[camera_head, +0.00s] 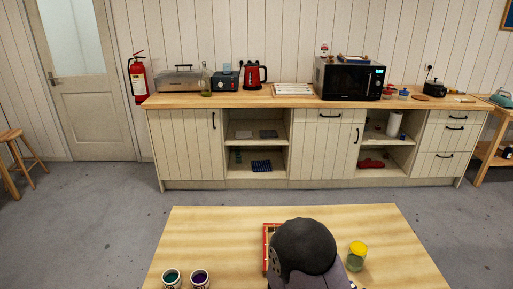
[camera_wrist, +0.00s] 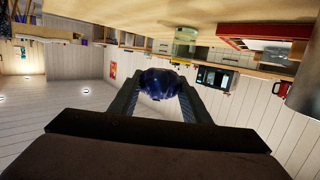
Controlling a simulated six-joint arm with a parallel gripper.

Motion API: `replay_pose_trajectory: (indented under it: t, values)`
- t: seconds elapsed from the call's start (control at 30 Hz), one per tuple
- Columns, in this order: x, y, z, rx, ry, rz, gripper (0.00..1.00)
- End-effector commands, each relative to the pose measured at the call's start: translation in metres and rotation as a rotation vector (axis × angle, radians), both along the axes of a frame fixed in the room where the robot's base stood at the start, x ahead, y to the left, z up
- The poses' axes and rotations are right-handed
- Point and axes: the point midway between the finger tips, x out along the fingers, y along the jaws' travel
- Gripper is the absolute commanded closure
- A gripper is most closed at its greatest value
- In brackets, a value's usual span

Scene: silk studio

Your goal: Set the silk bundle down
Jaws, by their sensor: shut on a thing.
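The silk bundle (camera_wrist: 158,82) is dark blue and glossy in the wrist view. My gripper (camera_wrist: 160,88) is shut on it, with one dark finger on each side. The wooden table (camera_wrist: 130,14) runs across the top of this tilted view, and the bundle looks apart from it. In the head view my dark arm covers the front middle of the table (camera_head: 220,225). The bundle and my fingertips are hidden there.
A red-edged tray or frame (camera_head: 266,245) lies partly behind my arm. A yellow-lidded jar (camera_head: 356,257) stands to its right. Cups with teal (camera_head: 171,278) and purple (camera_head: 200,279) contents stand at the front left.

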Motion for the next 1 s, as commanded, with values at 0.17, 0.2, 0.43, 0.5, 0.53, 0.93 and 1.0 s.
replay_pose_trajectory:
  t: [0.17,0.2,0.43,0.5,0.53,0.93,1.0]
  values:
    - [-0.005,0.032,-0.024,-0.003,0.007,0.095,0.79]
    - [-0.007,0.041,-0.03,-0.004,0.007,0.125,0.79]
    - [-0.017,0.082,-0.052,-0.002,0.004,0.265,0.79]
    - [-0.018,0.09,-0.054,0.0,0.0,0.29,0.79]
    - [-0.019,0.092,-0.055,0.0,0.001,0.299,0.79]
    - [-0.018,0.1,-0.054,0.001,-0.001,0.319,0.79]
    - [-0.018,0.1,-0.054,0.001,-0.001,0.318,0.79]
